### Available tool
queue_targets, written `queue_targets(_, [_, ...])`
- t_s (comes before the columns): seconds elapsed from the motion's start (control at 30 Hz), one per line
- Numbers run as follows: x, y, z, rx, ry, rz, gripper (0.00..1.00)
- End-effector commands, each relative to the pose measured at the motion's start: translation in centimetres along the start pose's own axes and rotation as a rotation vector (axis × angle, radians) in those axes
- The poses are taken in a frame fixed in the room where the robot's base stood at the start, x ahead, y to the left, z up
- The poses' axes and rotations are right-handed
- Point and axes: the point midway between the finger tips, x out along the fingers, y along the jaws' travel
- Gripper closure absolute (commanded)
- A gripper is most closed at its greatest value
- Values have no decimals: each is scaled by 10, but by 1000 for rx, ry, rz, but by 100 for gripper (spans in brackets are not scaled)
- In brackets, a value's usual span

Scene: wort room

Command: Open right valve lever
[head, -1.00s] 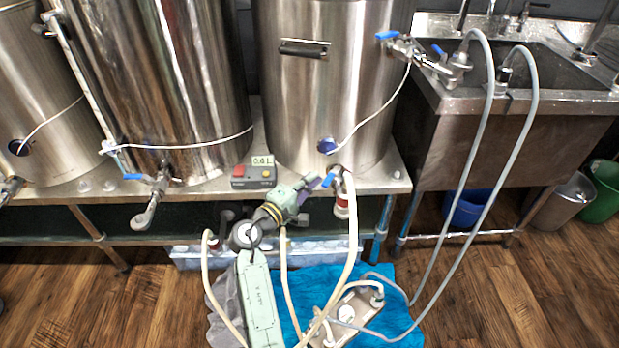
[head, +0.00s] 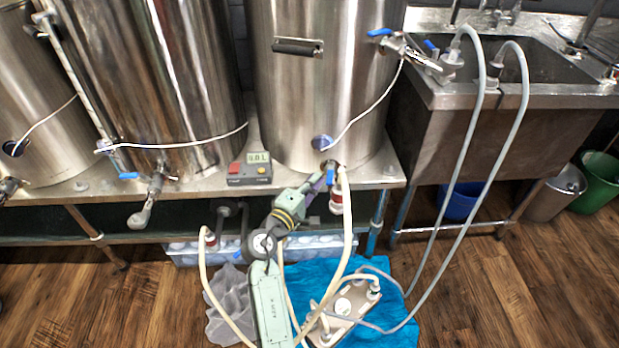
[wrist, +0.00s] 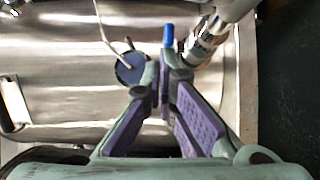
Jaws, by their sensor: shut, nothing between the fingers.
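The right valve (head: 332,165) sits low on the front of the right steel kettle (head: 325,85), with a pale hose below it. Its small blue lever (head: 331,177) is beside my fingertips, and in the head view it points roughly downward. My gripper (head: 318,182) reaches up to the valve from the lower left. In the wrist view my gripper (wrist: 163,85) is shut and empty. The blue lever (wrist: 168,36) stands just beyond the fingertips there. I cannot tell whether they touch. The valve body is partly hidden.
A box with red button and readout (head: 250,170) stands on the steel bench left of the valve. A round blue-faced gauge (head: 321,142) is above the valve. Pale hoses run down to a pump (head: 345,312) on a blue cloth. A sink (head: 520,85) stands at the right.

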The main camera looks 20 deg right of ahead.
Motion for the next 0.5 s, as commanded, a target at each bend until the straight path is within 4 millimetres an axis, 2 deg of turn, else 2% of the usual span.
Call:
queue_targets(0.2, [1,0,13,0,-3,-1,100])
queue_targets(0.5, [2,0,20,-1,-3,-1,100])
